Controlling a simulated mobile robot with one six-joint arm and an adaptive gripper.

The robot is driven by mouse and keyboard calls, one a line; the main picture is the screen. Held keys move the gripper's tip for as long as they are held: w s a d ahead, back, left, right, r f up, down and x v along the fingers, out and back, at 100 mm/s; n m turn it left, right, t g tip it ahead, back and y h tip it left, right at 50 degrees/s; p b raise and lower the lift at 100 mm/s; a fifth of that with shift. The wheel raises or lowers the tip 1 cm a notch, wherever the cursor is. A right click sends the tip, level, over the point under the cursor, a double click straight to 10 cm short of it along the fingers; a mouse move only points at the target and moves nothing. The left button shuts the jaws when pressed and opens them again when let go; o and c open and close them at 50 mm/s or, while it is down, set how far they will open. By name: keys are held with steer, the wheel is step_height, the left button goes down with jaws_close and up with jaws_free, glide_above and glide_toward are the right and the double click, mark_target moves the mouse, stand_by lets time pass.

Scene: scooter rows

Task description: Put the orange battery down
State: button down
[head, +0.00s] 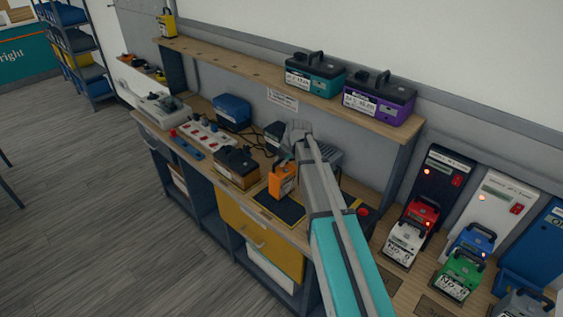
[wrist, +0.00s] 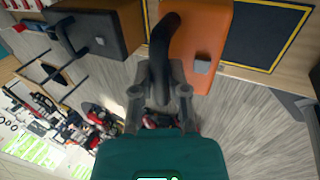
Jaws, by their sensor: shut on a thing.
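The orange battery (head: 283,181) is upright over the workbench, just behind the dark mat (head: 280,208) with a yellow border. In the wrist view the orange battery (wrist: 200,45) fills the top middle, beside the mat (wrist: 268,35). My gripper (wrist: 160,78) is shut on the battery's black handle. In the head view my gripper (head: 284,163) is partly hidden by my own arm. I cannot tell whether the battery's underside touches the bench.
A brown and black battery (head: 237,168) stands close on the left. A shelf above holds teal (head: 314,76) and purple (head: 378,98) batteries. A red button (head: 363,212) is right of the mat.

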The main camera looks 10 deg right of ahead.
steer(key=shift+f+b, duration=0.85)
steer(key=shift+f, duration=0.3)
steer(key=shift+s, duration=0.1)
steer(key=c, duration=0.6)
jaws_free()
steer(key=shift+c, duration=0.2)
steer(key=shift+r, duration=0.2)
steer(key=p+v, duration=1.1)
steer(key=shift+r, duration=0.3)
steer(key=shift+s+d, duration=0.1)
steer(key=shift+s, duration=0.05)
steer(key=shift+s, duration=0.15)
